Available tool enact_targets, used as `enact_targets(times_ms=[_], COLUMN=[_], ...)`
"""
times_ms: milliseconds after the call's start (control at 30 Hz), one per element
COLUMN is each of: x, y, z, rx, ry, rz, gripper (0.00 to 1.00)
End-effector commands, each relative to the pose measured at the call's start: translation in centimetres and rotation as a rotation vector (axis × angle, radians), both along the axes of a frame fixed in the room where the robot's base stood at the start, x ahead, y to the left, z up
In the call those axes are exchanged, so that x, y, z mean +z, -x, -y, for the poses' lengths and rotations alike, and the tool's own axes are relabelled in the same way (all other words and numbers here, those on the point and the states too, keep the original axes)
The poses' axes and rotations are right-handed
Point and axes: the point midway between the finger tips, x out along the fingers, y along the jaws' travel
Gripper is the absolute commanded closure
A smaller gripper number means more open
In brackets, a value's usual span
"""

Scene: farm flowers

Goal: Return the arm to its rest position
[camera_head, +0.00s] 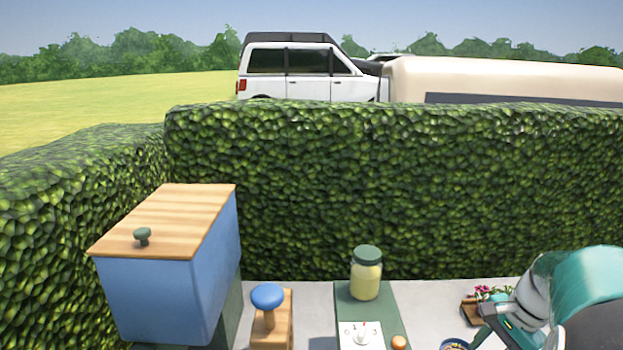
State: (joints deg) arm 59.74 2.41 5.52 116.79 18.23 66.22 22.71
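My arm comes in at the lower right of the head view, with a large teal and dark grey part and a white link. Its end, my gripper (487,322), points down and left, low over the grey surface. It is beside a small tray with pink flowers (487,293) and near the rim of a bowl (455,344) at the bottom edge. The fingers are small and partly cut off by the frame, so I cannot tell whether they are open or shut, or whether they hold anything.
A blue box with a wooden lid (160,290) stands at the left. A blue knob on a wooden block (268,298), a jar with a green lid (366,275), a white dial panel (361,336) and an orange knob (398,342) stand nearby. A tall hedge (400,180) closes off the back.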

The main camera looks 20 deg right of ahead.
Motion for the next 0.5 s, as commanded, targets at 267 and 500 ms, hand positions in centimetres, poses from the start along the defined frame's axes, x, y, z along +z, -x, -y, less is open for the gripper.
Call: enact_targets(times_ms=[267,500], x=[3.8,5.8], y=[-2.7,-2.0], z=[-11.5,-20.0], rx=[0.456,0.832], ry=[0.24,0.429], rz=[0.067,0.172], gripper=[0.66,0.66])
